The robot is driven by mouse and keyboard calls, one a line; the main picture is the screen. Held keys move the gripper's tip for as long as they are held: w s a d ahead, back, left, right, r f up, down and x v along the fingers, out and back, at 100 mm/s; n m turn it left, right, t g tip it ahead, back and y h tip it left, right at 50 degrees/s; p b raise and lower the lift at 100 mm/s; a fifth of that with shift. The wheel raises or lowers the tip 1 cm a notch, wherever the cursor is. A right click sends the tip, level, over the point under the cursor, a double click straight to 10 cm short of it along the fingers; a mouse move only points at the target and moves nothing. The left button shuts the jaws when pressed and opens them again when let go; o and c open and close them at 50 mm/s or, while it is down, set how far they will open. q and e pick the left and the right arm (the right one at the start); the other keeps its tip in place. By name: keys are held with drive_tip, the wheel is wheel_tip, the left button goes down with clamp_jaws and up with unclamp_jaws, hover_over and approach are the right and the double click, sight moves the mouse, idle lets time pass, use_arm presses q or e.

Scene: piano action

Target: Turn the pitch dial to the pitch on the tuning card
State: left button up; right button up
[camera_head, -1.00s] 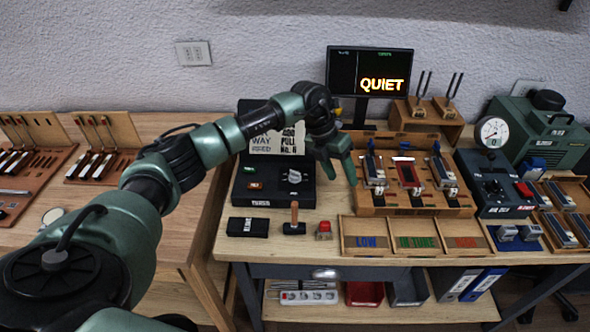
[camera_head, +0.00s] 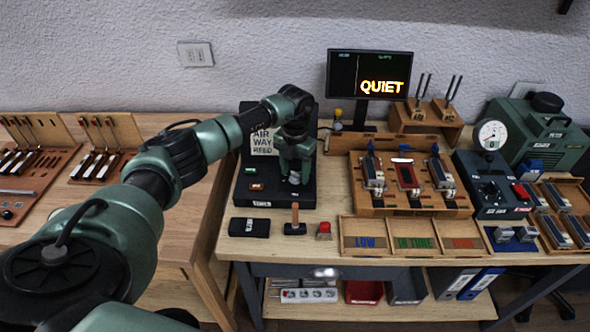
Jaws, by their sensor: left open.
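My left gripper (camera_head: 295,168) points down over the black box (camera_head: 265,200) at the left of the bench. It is open, with its fingers at the pale knob (camera_head: 294,179), which looks like the pitch dial. The fingers hide most of the knob, so I cannot tell its setting or whether they touch it. A white printed card (camera_head: 262,141), apparently the tuning card, stands upright at the back of this box. My arm covers part of it; "AIR WAY REED" can be read. My right gripper is not in view.
A monitor (camera_head: 369,75) reads "QUIET". A wooden rack with reed parts (camera_head: 408,203) stands right of the box, and a dark box with a gauge (camera_head: 490,136) farther right. A small hammer (camera_head: 295,226), a black case (camera_head: 249,227) and a red-topped piece (camera_head: 324,230) lie in front.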

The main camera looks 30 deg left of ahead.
use_arm(q)
clamp_jaws()
